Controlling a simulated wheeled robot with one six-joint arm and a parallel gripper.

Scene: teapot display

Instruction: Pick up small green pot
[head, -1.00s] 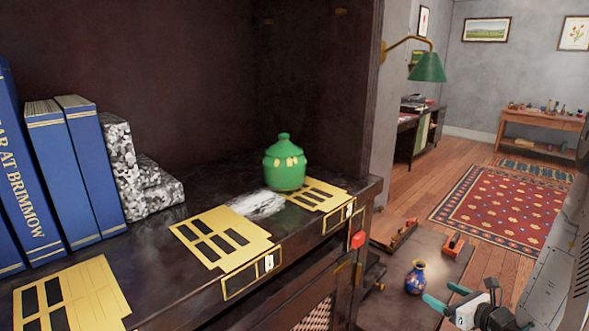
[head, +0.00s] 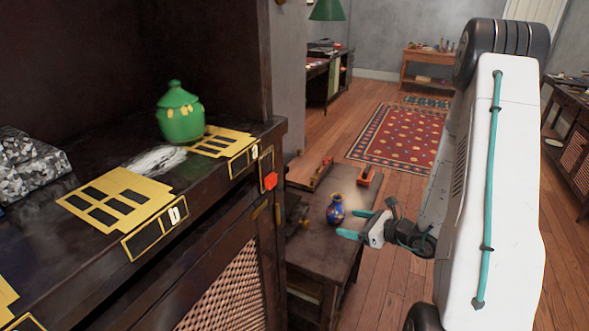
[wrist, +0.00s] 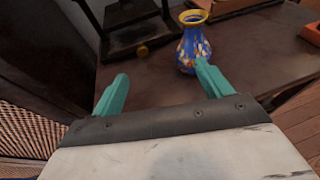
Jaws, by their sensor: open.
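The small green pot (head: 181,113) is a lidded jar with a round knob and yellow-green marks. It stands upright on the dark cabinet shelf in the head view, at the back edge of a yellow plate. My gripper (head: 360,226) is right of the shelf and lower than it, well apart from the pot. Its teal fingers are spread and empty; they also show in the wrist view (wrist: 160,90). The pot is not in the wrist view.
A blue patterned vase (head: 335,210) stands on a low dark table (head: 325,245) by my fingers; the wrist view shows it too (wrist: 192,42). Yellow slotted plates (head: 112,199) lie on the shelf. A grey speckled block (head: 30,165) is at left. The cabinet's side panel (head: 265,70) rises right of the pot.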

